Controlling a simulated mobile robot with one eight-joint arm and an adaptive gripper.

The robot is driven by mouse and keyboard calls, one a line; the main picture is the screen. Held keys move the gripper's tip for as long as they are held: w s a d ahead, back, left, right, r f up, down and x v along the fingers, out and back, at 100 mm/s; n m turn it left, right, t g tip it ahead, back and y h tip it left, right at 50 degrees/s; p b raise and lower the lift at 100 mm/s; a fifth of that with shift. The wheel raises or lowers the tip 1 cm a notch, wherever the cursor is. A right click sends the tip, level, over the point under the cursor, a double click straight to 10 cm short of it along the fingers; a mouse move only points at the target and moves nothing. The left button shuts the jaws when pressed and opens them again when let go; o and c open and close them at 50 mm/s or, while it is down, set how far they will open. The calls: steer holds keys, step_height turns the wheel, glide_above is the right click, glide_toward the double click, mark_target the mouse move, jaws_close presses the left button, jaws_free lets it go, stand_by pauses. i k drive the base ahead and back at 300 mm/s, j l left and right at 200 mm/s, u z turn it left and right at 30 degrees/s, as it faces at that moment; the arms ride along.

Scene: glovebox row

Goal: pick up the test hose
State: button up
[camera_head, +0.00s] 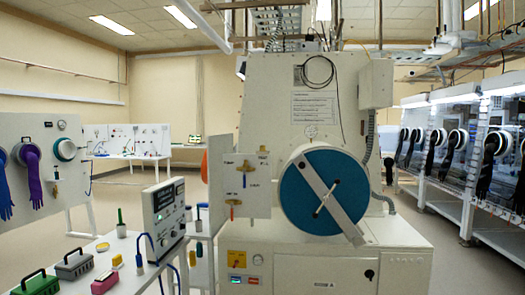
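A thin blue hose or cable (151,251) hangs in a curve below a grey instrument box with a display (164,216) at the lower left. It may be the test hose, but I cannot tell for sure. Its lower part runs down past the front of the bench. A thin black loop (318,84) hangs high on the front of the big cream cabinet; I cannot tell whether it is a hose or a cable. My gripper is not in view.
The bench (125,250) holds a green case (35,284), a grey case (73,265) and a pink block (104,283). The cream cabinet (262,110) with a blue round door (300,190) fills the middle. Gloveboxes (450,150) line the right; floor (420,232) there is clear.

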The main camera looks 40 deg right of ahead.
mark_target(139, 259)
steer(key=i+l+z, duration=0.2)
steer(key=i, duration=1.95)
steer(key=j, duration=0.1)
